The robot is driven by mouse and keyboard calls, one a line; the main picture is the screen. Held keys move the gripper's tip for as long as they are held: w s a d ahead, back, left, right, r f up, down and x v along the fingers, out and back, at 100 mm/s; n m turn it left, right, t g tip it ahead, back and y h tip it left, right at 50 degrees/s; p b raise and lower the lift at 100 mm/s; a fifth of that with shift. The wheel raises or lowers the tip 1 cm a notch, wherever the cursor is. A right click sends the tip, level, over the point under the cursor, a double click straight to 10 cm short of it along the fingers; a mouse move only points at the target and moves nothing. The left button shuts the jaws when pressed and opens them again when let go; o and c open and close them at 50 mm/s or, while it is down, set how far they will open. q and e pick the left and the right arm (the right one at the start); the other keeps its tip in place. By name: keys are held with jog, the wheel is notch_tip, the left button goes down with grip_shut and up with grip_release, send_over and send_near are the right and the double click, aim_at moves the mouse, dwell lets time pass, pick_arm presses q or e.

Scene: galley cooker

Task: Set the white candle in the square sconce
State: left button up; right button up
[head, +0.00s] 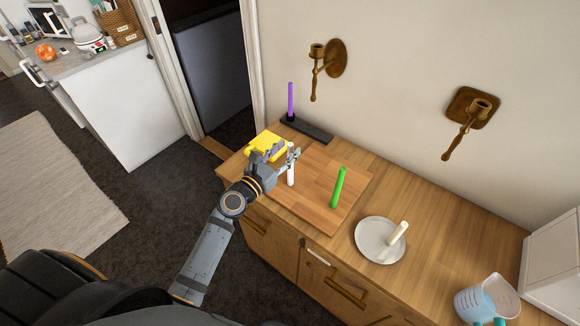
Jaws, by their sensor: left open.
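A white candle (291,178) stands upright on the wooden board, its upper part hidden by my left gripper. My left gripper (291,158) is open at the candle's top; I cannot tell whether its fingers touch it. The square sconce (472,108), brass with a square back plate and a cup on an arm, hangs on the wall at the right. Its cup looks empty. My right gripper is not in view.
A green candle (338,188) stands on the board (315,202). A cream candle (398,232) leans on a plate (372,248). A purple candle (291,101) stands in a dark holder (306,130). A yellow block (267,145), round sconce (334,58) and measuring jug (485,300) are nearby.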

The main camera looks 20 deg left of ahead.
pick_arm(q)
jog(key=x, duration=0.2)
jog(key=shift+w+d+f, duration=0.15)
jog(key=shift+w, duration=0.25)
jog(key=shift+s, duration=0.15)
jog(key=shift+c, duration=0.4)
grip_shut()
